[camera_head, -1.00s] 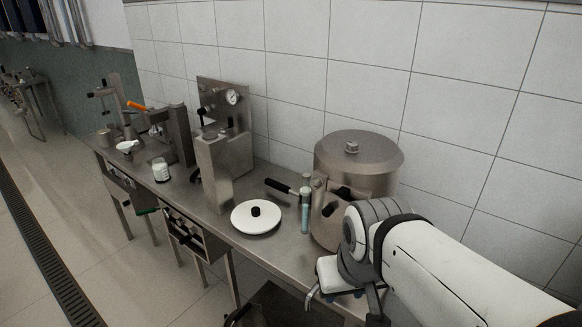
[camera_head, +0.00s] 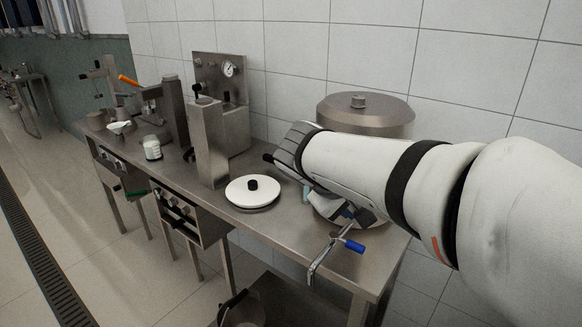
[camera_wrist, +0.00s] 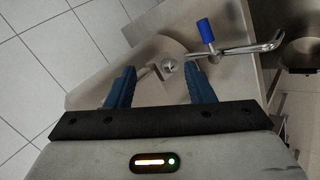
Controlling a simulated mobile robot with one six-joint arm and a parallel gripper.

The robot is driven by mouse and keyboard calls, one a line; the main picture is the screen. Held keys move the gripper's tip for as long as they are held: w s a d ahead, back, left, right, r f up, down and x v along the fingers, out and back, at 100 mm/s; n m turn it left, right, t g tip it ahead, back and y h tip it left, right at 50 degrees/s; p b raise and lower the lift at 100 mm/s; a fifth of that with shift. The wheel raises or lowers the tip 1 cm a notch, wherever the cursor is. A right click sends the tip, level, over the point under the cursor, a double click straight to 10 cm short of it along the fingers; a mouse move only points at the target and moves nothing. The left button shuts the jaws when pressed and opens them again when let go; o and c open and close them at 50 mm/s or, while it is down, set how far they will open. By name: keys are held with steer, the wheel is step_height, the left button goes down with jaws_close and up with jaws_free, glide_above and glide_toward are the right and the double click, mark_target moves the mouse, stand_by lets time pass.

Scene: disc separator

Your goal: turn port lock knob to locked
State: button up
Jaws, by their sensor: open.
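The steel separator vessel (camera_head: 365,112) stands against the wall at the right end of the bench, its lower front mostly covered by my arm. My gripper (camera_wrist: 160,80) is in front of it, its two blue fingers apart and nothing held between them. In the wrist view a small round metal fitting (camera_wrist: 169,66) shows just beyond and between the fingertips. I cannot tell whether it is the port lock knob. A tap with a blue handle (camera_wrist: 205,30) and a bent metal spout is close to the right finger; the blue handle also shows in the head view (camera_head: 354,246).
A white disc lid (camera_head: 240,192) with a black knob lies on the bench left of my arm. A steel block machine with a gauge (camera_head: 229,70) stands behind it. A glass jar (camera_head: 152,148) stands farther left. Floor in front is mostly clear.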

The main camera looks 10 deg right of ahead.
steer(key=w+a+r+n+t+h+b, duration=0.1)
steer(key=w+a+t+h+b, duration=0.2)
steer(key=w+a+t+b, duration=0.25)
steer(key=w+a+r+n+t+h+b, duration=0.15)
steer(key=w+a+b, duration=0.25)
steer(key=w+b, duration=0.4)
steer(key=p+x, duration=0.1)
steer(key=x, duration=0.7)
steer(key=shift+a+r+t+h+p, duration=0.2)
steer(key=shift+r+t+h+p, duration=0.1)
steer(key=shift+h, duration=0.15)
steer(key=shift+w, duration=0.15)
steer(key=shift+c, duration=0.5)
steer(key=shift+f, duration=0.1)
steer(key=c, duration=0.9)
steer(key=shift+a, duration=0.1)
